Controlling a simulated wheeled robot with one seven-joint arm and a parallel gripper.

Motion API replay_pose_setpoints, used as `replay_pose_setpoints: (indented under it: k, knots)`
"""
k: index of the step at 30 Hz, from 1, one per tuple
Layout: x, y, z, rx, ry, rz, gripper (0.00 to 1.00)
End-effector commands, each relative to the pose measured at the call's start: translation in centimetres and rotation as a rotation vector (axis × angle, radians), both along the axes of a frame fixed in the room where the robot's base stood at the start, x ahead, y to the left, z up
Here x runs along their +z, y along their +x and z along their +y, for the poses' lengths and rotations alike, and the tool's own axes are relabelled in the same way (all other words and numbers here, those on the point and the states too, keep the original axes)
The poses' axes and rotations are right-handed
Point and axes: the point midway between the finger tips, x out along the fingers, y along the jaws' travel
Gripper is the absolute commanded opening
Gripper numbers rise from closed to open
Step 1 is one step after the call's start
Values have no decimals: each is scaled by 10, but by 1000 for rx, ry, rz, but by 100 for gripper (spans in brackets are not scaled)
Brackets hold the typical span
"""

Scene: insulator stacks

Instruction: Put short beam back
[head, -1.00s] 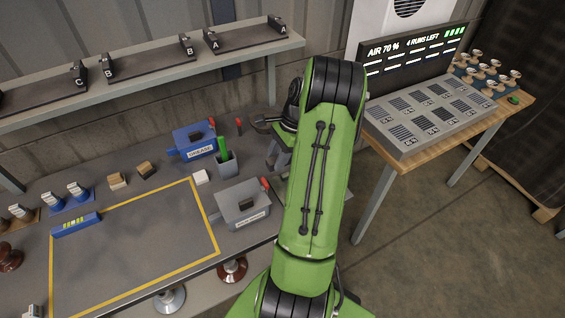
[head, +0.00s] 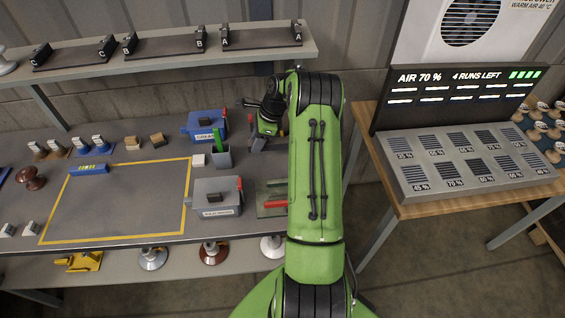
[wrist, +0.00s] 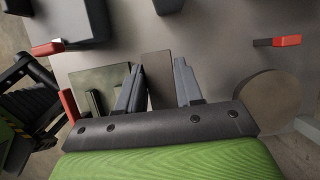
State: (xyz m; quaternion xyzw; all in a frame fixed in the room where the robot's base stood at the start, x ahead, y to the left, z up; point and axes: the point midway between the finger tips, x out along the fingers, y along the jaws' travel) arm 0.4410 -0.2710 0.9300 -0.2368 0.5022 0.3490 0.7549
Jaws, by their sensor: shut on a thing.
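My gripper (wrist: 158,92) shows in the wrist view with its two grey fingers closed on a flat, dark grey-brown bar, apparently the short beam (wrist: 157,68). The bar stands between the fingers and reaches past their tips. In the head view my gripper (head: 264,118) is over the back right of the bench, right of the blue box, and partly hidden by my green arm. I cannot make out the bar in the head view, nor whether it touches anything.
A blue box (head: 203,121), a green-handled holder (head: 222,160) and a grey box (head: 216,197) stand left of my arm. The yellow-outlined area (head: 115,205) is largely clear. A shelf (head: 160,65) with lettered stands runs behind. A display table (head: 460,195) stands right.

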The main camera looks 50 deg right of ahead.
Motion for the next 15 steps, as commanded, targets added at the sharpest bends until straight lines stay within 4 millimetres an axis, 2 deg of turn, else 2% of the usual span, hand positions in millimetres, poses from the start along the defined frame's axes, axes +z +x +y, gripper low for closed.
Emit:
replay_pose_setpoints:
  k: [1, 3, 15]
  knots:
    - [-16, -1, 1, 0, 3, 5, 0]
    - [-34, -1, 1, 0, 4, 6, 0]
    - [-92, -1, 0, 1, 1, 3, 0]
